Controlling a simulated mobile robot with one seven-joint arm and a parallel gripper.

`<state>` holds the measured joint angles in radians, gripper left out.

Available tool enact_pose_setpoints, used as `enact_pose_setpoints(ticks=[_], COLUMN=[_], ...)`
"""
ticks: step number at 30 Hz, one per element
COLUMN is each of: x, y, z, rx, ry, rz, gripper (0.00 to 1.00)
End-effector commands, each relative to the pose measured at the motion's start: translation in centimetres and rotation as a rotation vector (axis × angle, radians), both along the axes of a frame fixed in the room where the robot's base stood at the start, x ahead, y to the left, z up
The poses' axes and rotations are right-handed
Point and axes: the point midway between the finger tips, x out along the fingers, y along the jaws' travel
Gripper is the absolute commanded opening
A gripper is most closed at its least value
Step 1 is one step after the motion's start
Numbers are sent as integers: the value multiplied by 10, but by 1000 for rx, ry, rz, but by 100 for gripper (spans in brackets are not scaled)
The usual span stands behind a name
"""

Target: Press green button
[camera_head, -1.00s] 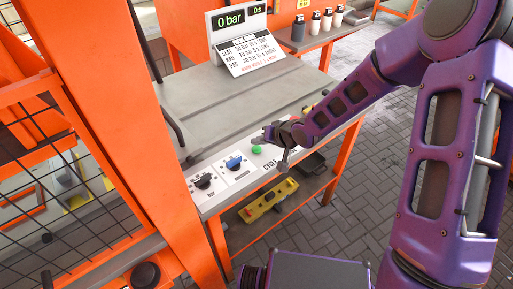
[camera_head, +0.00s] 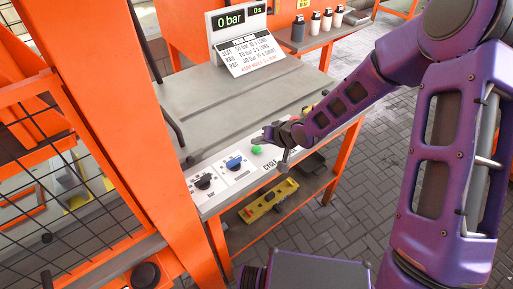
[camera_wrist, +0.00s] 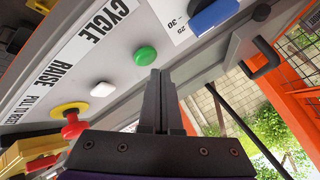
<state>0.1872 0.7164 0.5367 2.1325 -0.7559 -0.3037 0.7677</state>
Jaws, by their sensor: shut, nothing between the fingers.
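The green button (camera_head: 256,150) is a round green cap on the grey control panel at the front of the workbench, under the CYCLE label. In the wrist view the green button (camera_wrist: 146,56) is just left of my fingertips. My gripper (camera_head: 268,134) is over the panel beside the button in the head view. In the wrist view my gripper (camera_wrist: 160,72) shows two dark fingers pressed together, with nothing between them. The fingertips appear close to the button; I cannot tell if they touch it.
A blue knob (camera_head: 233,163) and a black knob (camera_head: 204,181) sit left of the button. A white button (camera_wrist: 102,89) and a red knob on yellow (camera_wrist: 73,127) are on the other side. An orange post (camera_head: 150,130) stands at left. A display (camera_head: 240,40) reads 0 bar.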

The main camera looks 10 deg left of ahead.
Motion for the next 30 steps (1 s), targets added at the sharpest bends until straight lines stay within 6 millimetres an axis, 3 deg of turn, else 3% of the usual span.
enact_pose_setpoints(ticks=[30], x=[0], y=[0], z=[-8], rx=[0], ry=[0], rz=[0], gripper=[0])
